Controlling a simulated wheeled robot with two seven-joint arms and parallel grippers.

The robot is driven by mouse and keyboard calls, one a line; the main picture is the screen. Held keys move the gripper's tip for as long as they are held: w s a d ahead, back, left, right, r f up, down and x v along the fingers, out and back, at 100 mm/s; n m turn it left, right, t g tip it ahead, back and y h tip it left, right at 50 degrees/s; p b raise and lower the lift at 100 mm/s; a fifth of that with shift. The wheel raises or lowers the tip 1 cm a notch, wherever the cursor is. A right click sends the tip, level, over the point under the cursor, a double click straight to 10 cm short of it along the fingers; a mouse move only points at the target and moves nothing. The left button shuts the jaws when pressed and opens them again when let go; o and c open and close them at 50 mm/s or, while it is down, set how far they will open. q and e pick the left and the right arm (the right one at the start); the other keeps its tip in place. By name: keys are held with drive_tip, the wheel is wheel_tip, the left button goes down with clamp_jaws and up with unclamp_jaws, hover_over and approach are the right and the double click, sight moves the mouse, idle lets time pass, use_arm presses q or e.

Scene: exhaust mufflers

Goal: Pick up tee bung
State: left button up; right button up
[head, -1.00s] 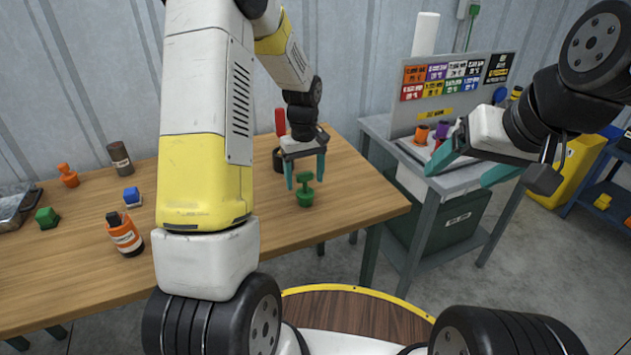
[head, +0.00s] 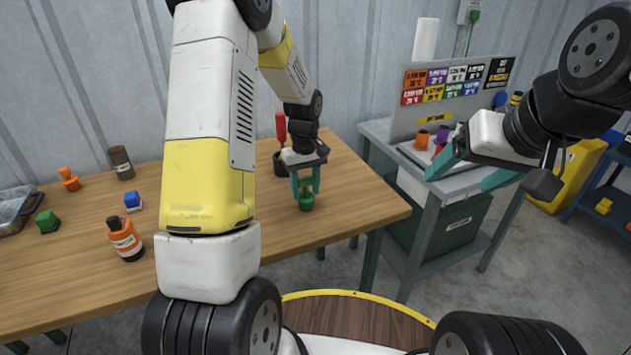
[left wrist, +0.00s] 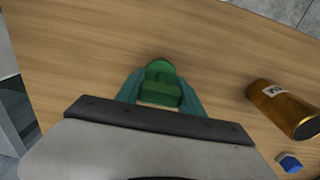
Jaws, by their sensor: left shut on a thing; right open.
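The green tee bung (head: 306,203) stands near the right part of the wooden table. My left gripper (head: 306,190) reaches down over it with its teal fingers closed on it. In the left wrist view the green bung (left wrist: 160,85) sits between the two fingertips (left wrist: 160,97). The fingers hide part of its top in the head view. I cannot tell whether its base is off the table. My right gripper (head: 470,178) is open and empty, at the right in front of the grey bench.
An orange bottle (head: 125,240), a blue piece (head: 133,200), a green hexagonal piece (head: 47,222), an orange bung (head: 68,180) and a brown can (head: 121,163) stand on the table's left. A grey bench (head: 385,132) stands right.

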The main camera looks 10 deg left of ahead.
sight(305, 178)
use_arm(q)
drive_tip(key=shift+r, duration=0.1)
wheel_tip(305, 178, up, 4)
drive_tip(key=shift+f, duration=0.2)
drive_tip(key=s+d, duration=0.2)
drive_tip(key=s, duration=0.5)
drive_tip(key=s+d+r, duration=0.1)
drive_tip(key=s+d, duration=0.2)
drive_tip(key=s, duration=0.5)
drive_tip(key=shift+d, duration=0.3)
drive_tip(key=shift+r, duration=0.1)
